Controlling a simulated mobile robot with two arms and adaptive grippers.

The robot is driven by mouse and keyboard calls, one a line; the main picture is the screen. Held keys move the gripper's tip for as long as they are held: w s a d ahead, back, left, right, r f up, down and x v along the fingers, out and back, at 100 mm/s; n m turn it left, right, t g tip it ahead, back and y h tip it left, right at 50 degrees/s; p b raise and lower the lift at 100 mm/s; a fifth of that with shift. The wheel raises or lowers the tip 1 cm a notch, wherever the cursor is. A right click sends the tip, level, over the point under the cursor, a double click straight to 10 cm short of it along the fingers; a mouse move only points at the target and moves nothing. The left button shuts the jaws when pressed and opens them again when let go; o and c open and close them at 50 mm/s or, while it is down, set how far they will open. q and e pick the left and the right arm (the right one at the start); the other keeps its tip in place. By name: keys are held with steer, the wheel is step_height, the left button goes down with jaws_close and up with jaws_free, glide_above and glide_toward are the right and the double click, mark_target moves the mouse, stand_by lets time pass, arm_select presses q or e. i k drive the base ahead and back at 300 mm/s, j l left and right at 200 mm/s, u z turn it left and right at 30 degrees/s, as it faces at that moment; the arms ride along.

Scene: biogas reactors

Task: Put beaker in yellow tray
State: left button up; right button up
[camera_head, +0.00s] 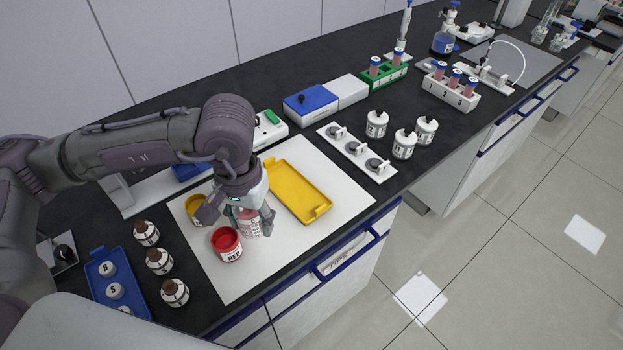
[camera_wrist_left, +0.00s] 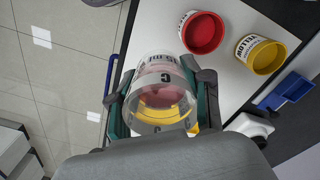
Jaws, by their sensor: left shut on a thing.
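A clear glass beaker (camera_head: 249,226) with a "C" label and reddish contents stands between the fingers of my left gripper (camera_head: 243,218), which is shut on it. The beaker also fills the middle of the left wrist view (camera_wrist_left: 160,95). The yellow tray (camera_head: 301,190) lies on the white mat just right of the gripper and looks empty. In the left wrist view part of something yellow shows through and below the beaker. The gripper is beside the tray, not over its middle. Whether the beaker touches the mat I cannot tell. My right gripper is not in view.
A red cup (camera_head: 229,253) stands close to the beaker on the white mat (camera_head: 340,178), with a yellow cup (camera_head: 194,208) behind it. Brown bottles (camera_head: 160,261) and a blue tray (camera_head: 107,285) are at left. A stand with round holders (camera_head: 357,153) lies beyond the yellow tray.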

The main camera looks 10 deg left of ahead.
mark_target(293, 191)
steer(key=i+l+u, duration=0.35)
steer(key=l, duration=0.25)
steer(key=i+l+u, duration=0.35)
steer(key=l, duration=0.3)
steer(key=u, duration=0.5)
